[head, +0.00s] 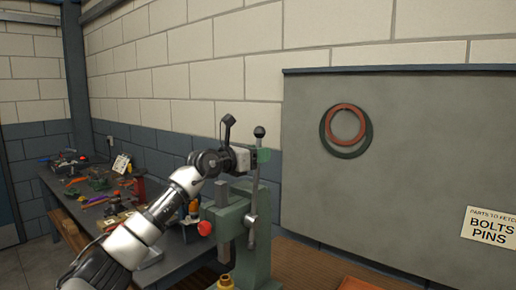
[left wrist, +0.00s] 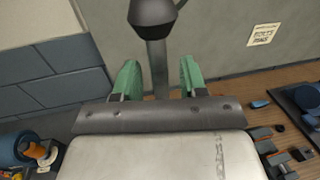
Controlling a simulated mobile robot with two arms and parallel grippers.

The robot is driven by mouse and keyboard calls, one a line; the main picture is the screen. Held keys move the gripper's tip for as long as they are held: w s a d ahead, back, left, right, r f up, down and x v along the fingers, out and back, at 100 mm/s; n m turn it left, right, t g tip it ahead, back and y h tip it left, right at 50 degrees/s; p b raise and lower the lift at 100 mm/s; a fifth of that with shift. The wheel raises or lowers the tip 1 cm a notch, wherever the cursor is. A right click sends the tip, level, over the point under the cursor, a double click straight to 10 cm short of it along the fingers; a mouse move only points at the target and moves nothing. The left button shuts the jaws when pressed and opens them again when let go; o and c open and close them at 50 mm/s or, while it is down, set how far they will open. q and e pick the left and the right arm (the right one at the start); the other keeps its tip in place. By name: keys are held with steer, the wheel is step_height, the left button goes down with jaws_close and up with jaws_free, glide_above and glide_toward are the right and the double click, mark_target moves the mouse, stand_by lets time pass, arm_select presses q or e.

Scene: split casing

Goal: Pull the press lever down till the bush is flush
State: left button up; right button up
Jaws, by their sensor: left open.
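The green press (head: 256,245) stands on the bench in the head view. Its lever (head: 254,190) is a grey rod standing nearly upright, with a black knob (head: 259,132) on top. My left gripper (head: 262,155) is at the upper rod, just below the knob. In the left wrist view, the rod (left wrist: 158,68) stands between the two green fingers of my left gripper (left wrist: 158,78), with gaps on both sides. The gripper is open. A brass-coloured round part (head: 226,283) shows at the bottom edge near the press; I cannot tell whether it is the bush. My right gripper is out of view.
A dark bench (head: 90,205) with several tools and parts runs along the wall at left. A grey board (head: 420,130) with two rings and a paper sign (head: 489,226) is behind at right. A red knob (head: 204,228) sticks out at the press's left.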

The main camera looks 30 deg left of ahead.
arm_select(q)
steer(key=shift+w, duration=0.15)
steer(key=shift+c, duration=0.2)
jaws_close()
